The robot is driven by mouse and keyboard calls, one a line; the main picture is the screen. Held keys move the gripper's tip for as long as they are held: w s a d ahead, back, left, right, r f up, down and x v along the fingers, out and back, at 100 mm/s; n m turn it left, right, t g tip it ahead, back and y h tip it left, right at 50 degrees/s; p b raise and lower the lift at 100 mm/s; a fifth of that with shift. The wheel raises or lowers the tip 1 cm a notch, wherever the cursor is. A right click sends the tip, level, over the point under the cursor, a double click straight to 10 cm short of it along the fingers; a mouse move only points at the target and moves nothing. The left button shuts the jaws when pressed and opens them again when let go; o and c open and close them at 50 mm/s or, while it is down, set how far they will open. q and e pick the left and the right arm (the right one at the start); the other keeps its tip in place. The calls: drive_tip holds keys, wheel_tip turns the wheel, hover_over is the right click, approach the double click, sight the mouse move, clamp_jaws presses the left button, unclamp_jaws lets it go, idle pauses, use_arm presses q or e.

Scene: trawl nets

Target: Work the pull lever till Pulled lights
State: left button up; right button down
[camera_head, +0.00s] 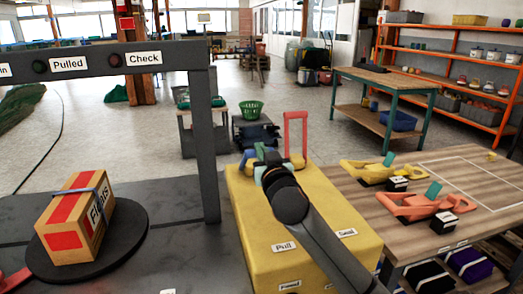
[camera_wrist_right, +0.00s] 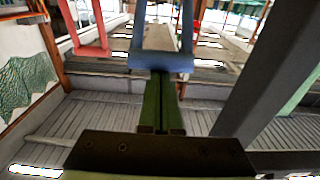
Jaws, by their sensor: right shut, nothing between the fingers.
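The yellow lever box (camera_head: 250,215) stands right of centre, with a Pull label (camera_head: 284,246) and a Seal label (camera_head: 346,233) on top. A blue handle (camera_head: 247,158) is at its far left, partly hidden by my right arm. In the wrist view the blue handle's crossbar (camera_wrist_right: 160,62) lies across the fingertips. My right gripper (camera_wrist_right: 161,78) is shut and empty, its green fingers at the bar; whether they touch it is unclear. A red handle (camera_head: 295,130) stands upright to the right. The lamp beside the Pulled label (camera_head: 69,64) looks dark green and unlit. My left gripper is not seen.
A dark frame post (camera_head: 207,150) rises just left of the yellow box. A wooden table (camera_head: 440,180) with red and yellow devices adjoins the box on the right.

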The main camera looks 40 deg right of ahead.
use_arm(q)
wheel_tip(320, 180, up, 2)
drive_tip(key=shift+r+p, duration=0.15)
drive_tip(key=shift+p, duration=1.05)
use_arm(e)
drive_tip(key=s+a+r, duration=0.3)
drive_tip(key=s+a, duration=0.1)
drive_tip(key=s, duration=0.4)
drive_tip(key=shift+a, duration=0.2)
drive_tip(key=shift+r, duration=0.15)
